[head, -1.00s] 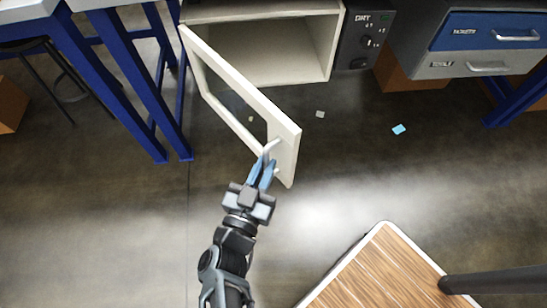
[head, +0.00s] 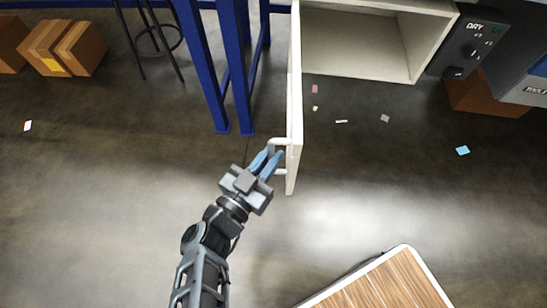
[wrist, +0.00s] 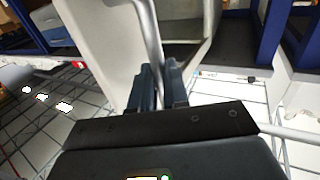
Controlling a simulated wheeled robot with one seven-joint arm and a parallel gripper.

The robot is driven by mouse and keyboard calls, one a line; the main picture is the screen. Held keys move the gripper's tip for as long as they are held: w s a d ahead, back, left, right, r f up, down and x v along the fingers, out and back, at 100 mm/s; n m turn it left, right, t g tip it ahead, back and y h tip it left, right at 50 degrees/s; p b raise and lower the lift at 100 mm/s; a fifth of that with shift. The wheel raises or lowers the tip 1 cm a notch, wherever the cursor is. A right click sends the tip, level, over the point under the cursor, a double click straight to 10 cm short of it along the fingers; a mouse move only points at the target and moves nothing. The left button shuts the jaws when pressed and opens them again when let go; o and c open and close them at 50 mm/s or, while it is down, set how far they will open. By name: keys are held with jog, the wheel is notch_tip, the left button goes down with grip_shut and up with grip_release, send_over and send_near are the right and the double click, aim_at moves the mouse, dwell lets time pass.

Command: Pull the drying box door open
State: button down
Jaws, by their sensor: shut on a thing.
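The drying box (head: 375,42) is a cream, open-fronted box at the top of the head view, and its inside looks empty. Its cream door (head: 295,90) stands wide open, seen nearly edge-on, swung out from the left side of the box. My gripper (head: 272,160) is at the door's free end, its blue fingers shut on the door handle (head: 281,142). In the wrist view the handle (wrist: 149,30) is a pale bar running down between the two fingers (wrist: 158,88). The fingertips partly hide the handle.
A control panel marked DRY (head: 468,45) is right of the box. Blue table legs (head: 222,70) stand just left of the door. A wooden-topped table (head: 385,285) is at the lower right. Cardboard boxes (head: 65,47) and a stool (head: 150,40) are at the upper left. Floor left of my arm is clear.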

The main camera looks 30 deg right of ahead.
jog(key=shift+w+d+r, duration=0.2)
jog(key=shift+d+r, duration=0.05)
jog(key=shift+d, duration=0.1)
jog(key=c, duration=1.4)
grip_release()
jog(key=shift+o, duration=1.4)
jog(key=shift+f, duration=0.1)
jog(key=v, duration=0.8)
jog(key=shift+f, duration=0.1)
